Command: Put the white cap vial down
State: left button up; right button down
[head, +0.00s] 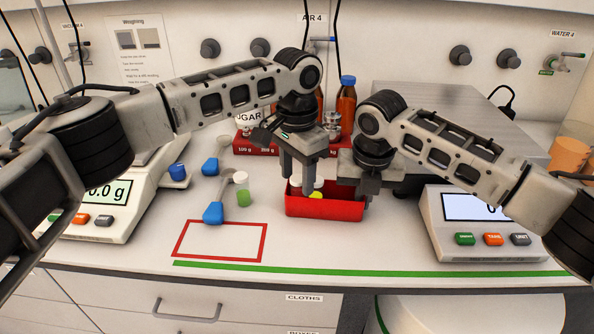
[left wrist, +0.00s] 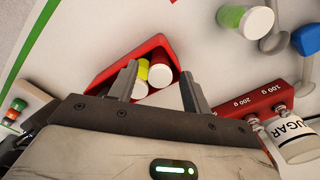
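A red tray (head: 325,208) stands on the counter. In the left wrist view it holds a yellow vial (left wrist: 143,69) and red vials with white caps (left wrist: 160,76). My left gripper (head: 305,178) points down over the tray. In the left wrist view its fingers (left wrist: 160,90) are spread, with white caps between them and a gap beside them; it looks open. A vial with a white cap (head: 240,177) and green contents stands on the counter left of the tray. My right gripper (head: 355,187) is at the tray's right end; its finger gap is unclear.
A red outlined rectangle (head: 220,254) on the counter is empty. A blue-handled spoon (head: 213,213) lies near it. Balances stand at left (head: 110,195) and right (head: 480,240). A red weight block (head: 250,145), a sugar jar and an amber bottle (head: 346,105) stand behind the tray.

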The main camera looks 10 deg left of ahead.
aim_at(297, 179)
pick_arm(q)
jog(key=shift+r, duration=0.1)
notch_tip(297, 179, up, 13)
dwell(0.6)
pick_arm(e)
jog(key=c, duration=1.6)
grip_release()
